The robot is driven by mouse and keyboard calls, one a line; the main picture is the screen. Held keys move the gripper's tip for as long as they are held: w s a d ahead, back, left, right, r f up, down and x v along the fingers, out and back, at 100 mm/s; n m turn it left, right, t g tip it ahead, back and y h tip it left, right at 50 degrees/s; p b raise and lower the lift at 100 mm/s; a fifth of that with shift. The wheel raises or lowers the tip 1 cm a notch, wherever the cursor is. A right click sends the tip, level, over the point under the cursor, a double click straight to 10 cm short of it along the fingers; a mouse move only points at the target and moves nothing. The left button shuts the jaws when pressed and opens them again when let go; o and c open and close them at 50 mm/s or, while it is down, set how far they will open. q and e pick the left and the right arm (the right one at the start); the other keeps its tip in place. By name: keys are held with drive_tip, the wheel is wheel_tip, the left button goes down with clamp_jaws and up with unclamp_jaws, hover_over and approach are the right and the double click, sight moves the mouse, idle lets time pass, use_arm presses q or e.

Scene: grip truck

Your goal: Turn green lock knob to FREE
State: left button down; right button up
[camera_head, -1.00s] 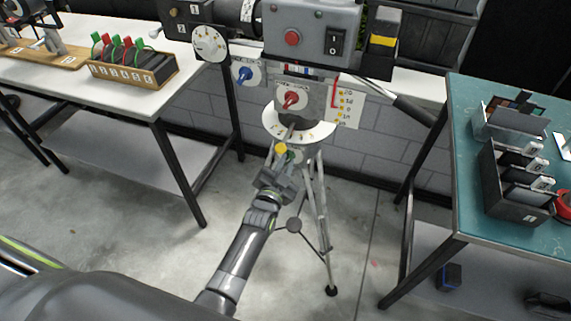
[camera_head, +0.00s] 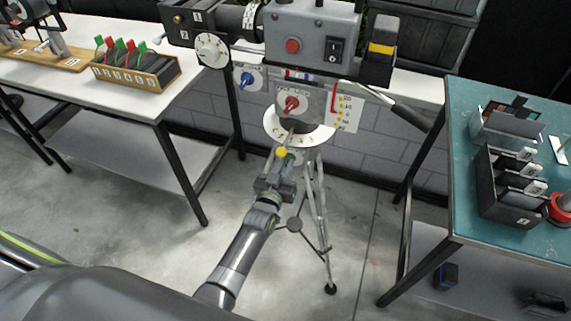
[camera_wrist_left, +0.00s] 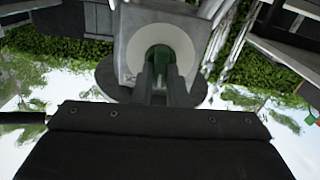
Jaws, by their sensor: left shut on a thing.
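The green lock knob (camera_wrist_left: 160,54) sits in front of a pale round dial (camera_wrist_left: 183,42) on a grey housing in the left wrist view. My left gripper (camera_wrist_left: 160,80) has both fingers closed around the knob, which is partly hidden between them. In the head view my left gripper (camera_head: 286,168) reaches up to the tripod-mounted camera rig, below the red knob (camera_head: 291,104). There the green knob is mostly hidden by the gripper, and its pointer setting cannot be read. My right gripper is not in view.
A blue knob (camera_head: 247,78) and a yellow knob (camera_head: 281,152) are close by on the rig. Tripod legs (camera_head: 318,215) stand beside my left arm. A white table (camera_head: 150,102) is at left and a teal table (camera_head: 470,215) at right.

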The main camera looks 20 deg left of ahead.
use_arm(q)
drive_tip(key=n, duration=0.4)
drive_tip(key=shift+a+f+n+p, duration=0.1)
drive_tip(key=shift+a+n+p, duration=0.05)
drive_tip(key=shift+n+p, duration=0.25)
idle(0.4)
drive_tip(key=c, duration=1.4)
unclamp_jaws()
drive_tip(key=shift+c, duration=0.2)
drive_tip(key=s+p, duration=0.2)
drive_tip(key=s, duration=1.5)
drive_tip(key=shift+s+a, duration=0.2)
drive_tip(key=shift+a, duration=0.05)
